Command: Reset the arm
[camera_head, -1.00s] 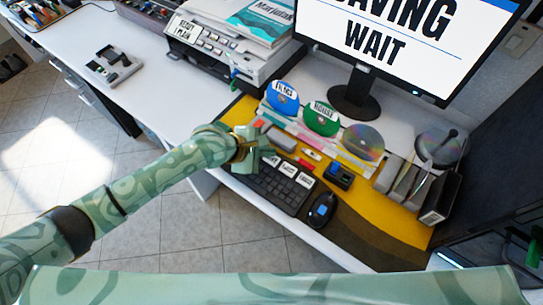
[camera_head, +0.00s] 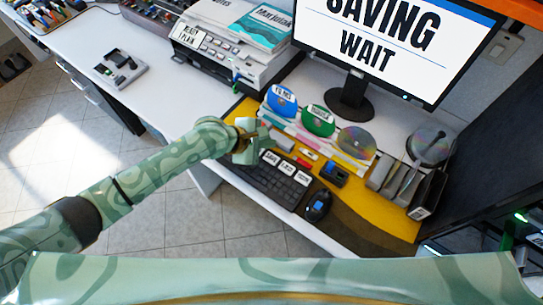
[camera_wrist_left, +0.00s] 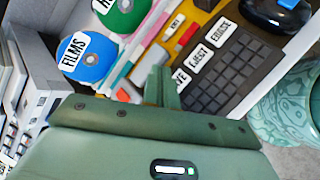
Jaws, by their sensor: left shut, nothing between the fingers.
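The keyboard's large white keys show in the wrist view, with EJECT (camera_wrist_left: 200,58) and ERASE (camera_wrist_left: 221,33) readable; another is partly hidden behind the fingers. My left arm reaches in from the left. My right gripper is not in view.
A blue FILMS disc (camera_head: 282,99), a green disc (camera_head: 318,120) and a silver disc (camera_head: 356,141) stand in a row behind the keyboard. A monitor (camera_head: 385,45) reads SAVING WAIT. A printer (camera_head: 225,62) and mouse (camera_head: 318,204) flank the keyboard. The white desk at left is mostly clear.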

